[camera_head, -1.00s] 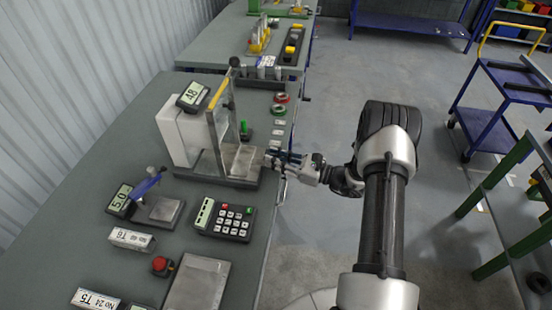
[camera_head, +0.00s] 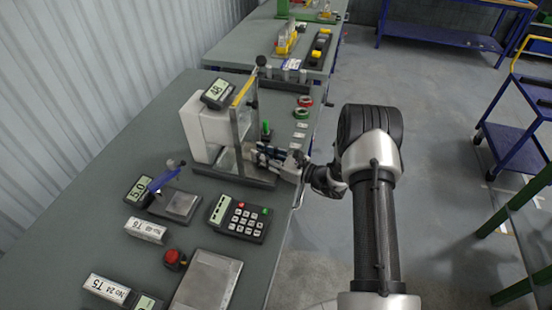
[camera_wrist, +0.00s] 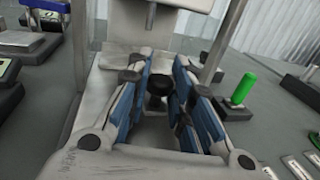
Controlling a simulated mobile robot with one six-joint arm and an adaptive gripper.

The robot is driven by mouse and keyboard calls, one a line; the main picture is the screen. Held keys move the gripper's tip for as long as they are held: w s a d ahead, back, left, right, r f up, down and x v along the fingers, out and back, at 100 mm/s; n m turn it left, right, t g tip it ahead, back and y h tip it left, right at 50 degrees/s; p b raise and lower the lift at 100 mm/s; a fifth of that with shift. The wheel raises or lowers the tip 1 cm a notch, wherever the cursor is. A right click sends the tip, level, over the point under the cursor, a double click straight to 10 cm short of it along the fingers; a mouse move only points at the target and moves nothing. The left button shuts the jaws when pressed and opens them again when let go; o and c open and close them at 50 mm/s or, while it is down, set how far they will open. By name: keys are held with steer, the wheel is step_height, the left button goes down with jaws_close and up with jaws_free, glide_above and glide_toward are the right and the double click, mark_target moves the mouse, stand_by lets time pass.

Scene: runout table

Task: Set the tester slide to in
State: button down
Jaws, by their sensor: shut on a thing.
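The tester (camera_head: 203,130) is a white housing with a small display on top and an upright metal frame, on a dark base at the table's right edge. Its slide (camera_head: 229,160) is a pale metal plate, now mostly inside the frame. My gripper (camera_head: 256,153) is at the frame's open right side, with its fingers reaching in over the base. In the wrist view, my gripper (camera_wrist: 158,82) has its blue-padded fingers closed around a black round knob (camera_wrist: 157,88). The fingers hide part of the slide.
A green-topped post (camera_head: 266,128) stands close beside the frame, also seen in the wrist view (camera_wrist: 243,88). A keypad (camera_head: 240,217), a red button (camera_head: 174,258) and a flat metal plate (camera_head: 208,282) lie nearer.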

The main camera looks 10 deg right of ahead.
steer(key=shift+w+a, duration=0.1)
steer(key=c, duration=1.4)
jaws_free()
steer(key=v, duration=1.2)
steer(key=shift+a, duration=0.1)
